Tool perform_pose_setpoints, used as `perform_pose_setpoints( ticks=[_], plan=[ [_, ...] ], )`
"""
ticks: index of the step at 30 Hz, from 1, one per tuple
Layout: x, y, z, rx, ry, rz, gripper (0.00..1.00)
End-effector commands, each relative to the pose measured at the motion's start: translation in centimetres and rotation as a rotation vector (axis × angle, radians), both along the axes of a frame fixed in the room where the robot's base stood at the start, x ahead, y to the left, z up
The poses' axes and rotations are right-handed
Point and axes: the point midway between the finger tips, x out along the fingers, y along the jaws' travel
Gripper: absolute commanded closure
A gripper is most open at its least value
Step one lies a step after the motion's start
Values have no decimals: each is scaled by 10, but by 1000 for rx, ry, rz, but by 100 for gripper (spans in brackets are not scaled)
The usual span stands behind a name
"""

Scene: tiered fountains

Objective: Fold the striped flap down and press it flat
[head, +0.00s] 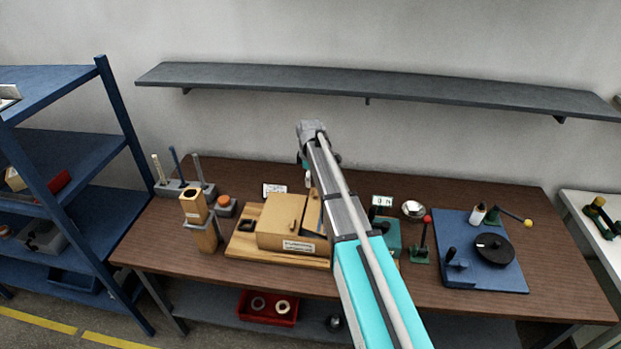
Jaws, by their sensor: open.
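No striped flap can be made out. A tan box (281,222) with a printed label on its front sits on a light wooden board (243,246) in the middle of the bench. A narrow tan and blue-grey part (314,212) shows at the box's right side, mostly covered by my arm; I cannot tell what it is. My arm reaches up from the lower right, and its far joint is above and behind the box. My gripper is hidden behind the arm, so its fingers and its distance from the box do not show.
The brown bench (190,263) holds a rod stand (184,189) and wooden block at left. A green device (388,234), red-knobbed lever (427,240) and blue plate (452,228) with a black disc are right. A grey shelf (370,87) hangs above; a blue rack (75,150) stands left.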

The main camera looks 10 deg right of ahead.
Motion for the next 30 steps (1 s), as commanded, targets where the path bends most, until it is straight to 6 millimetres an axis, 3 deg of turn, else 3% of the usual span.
perform_pose_setpoints(
  ticks=[30],
  plan=[
    [2,7,52,0,0,1,3]
  ],
)
